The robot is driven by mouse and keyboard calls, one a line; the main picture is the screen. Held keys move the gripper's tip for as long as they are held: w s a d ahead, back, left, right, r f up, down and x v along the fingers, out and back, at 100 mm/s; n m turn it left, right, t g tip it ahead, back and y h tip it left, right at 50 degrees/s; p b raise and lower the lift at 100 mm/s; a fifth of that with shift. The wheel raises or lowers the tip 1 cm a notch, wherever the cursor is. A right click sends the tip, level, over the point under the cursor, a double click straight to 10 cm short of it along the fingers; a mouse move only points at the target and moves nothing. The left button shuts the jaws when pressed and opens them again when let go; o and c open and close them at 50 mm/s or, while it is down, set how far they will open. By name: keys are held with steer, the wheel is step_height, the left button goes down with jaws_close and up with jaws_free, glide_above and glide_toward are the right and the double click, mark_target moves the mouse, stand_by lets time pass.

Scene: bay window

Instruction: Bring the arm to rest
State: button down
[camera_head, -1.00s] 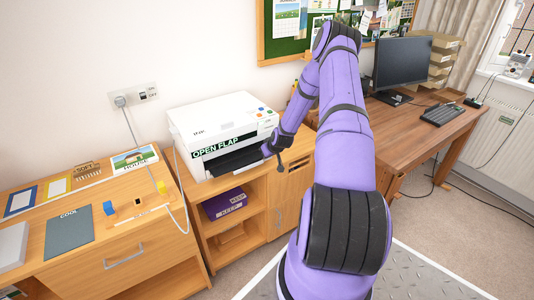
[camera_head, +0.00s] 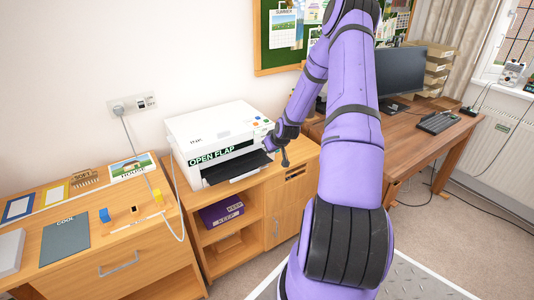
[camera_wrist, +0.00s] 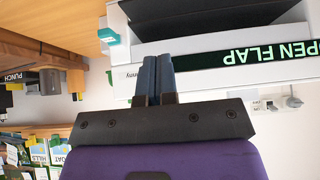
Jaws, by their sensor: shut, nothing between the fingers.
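My purple arm reaches up across the middle of the head view and bends down toward the printer. My gripper (camera_head: 285,157) is at the right front of the white printer (camera_head: 212,128), close to its open dark flap (camera_head: 238,167). In the wrist view, which is upside down, the two blue-grey fingers (camera_wrist: 154,78) are together with nothing between them. The printer's body (camera_wrist: 210,78) and its "OPEN FLAP" label (camera_wrist: 275,53) are just beyond them. I cannot tell whether the fingers touch the printer.
The printer stands on a wooden cabinet (camera_head: 264,233) with a purple box (camera_head: 221,211) on a shelf.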

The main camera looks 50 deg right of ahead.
steer(key=shift+s+a+r, duration=0.1)
steer(key=shift+s+r, duration=0.3)
steer(key=shift+r, duration=0.1)
steer(key=s+a+r+n+g, duration=0.1)
steer(key=s+a+r, duration=0.1)
steer(key=a+r, duration=1.1)
steer(key=s+a+r+n+g, duration=0.1)
steer(key=s+a+r, duration=0.2)
steer(key=a+r, duration=1)
steer(key=s+a+r, duration=0.4)
steer(key=s+r, duration=0.1)
steer(key=s, duration=0.3)
steer(key=s+a+r+y, duration=0.1)
steer(key=s+a+r, duration=0.3)
steer(key=s, duration=0.4)
steer(key=s+a+r, duration=0.3)
steer(key=s+r, duration=0.2)
steer(key=s, duration=0.3)
steer(key=shift+a+r+n+y, duration=0.3)
steer(key=shift+a+r, duration=0.05)
steer(key=shift+a, duration=0.05)
